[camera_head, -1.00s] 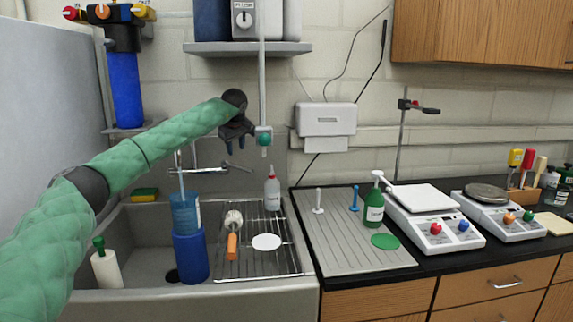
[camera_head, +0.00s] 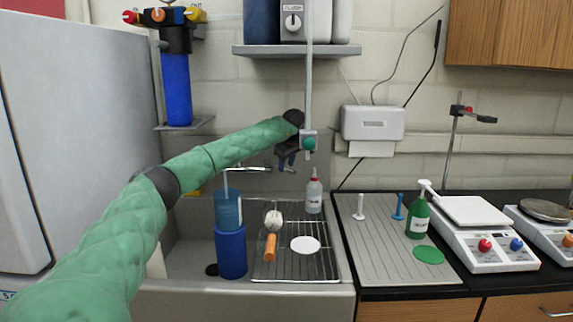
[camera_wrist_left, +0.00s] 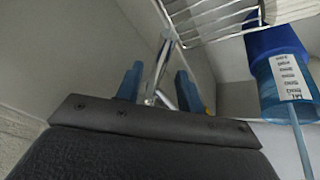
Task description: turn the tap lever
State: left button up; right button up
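The chrome tap (camera_head: 255,168) stands at the back of the sink, and my arm hides much of it in the head view. My left gripper (camera_head: 287,163) is just above and right of the visible tap metal, pointing down. In the left wrist view its two blue fingers (camera_wrist_left: 158,88) are apart. A thin chrome tap part (camera_wrist_left: 163,62) shows in the gap between them, apparently the lever. I cannot tell whether either finger touches it. My right gripper is out of view.
A blue bottle (camera_head: 231,252) stands in the sink (camera_head: 190,240). A drying rack (camera_head: 320,268) holds a brush (camera_head: 271,245) and a white disc (camera_head: 305,244). A squeeze bottle (camera_head: 313,195) stands behind. A vertical pipe with a green knob (camera_head: 309,143) is close beside the gripper.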

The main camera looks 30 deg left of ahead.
pick_arm(q)
jog(key=shift+w+a+f, duration=0.1)
jog(key=shift+w+f, duration=0.1)
jog(key=shift+f, duration=0.25)
grip_shut()
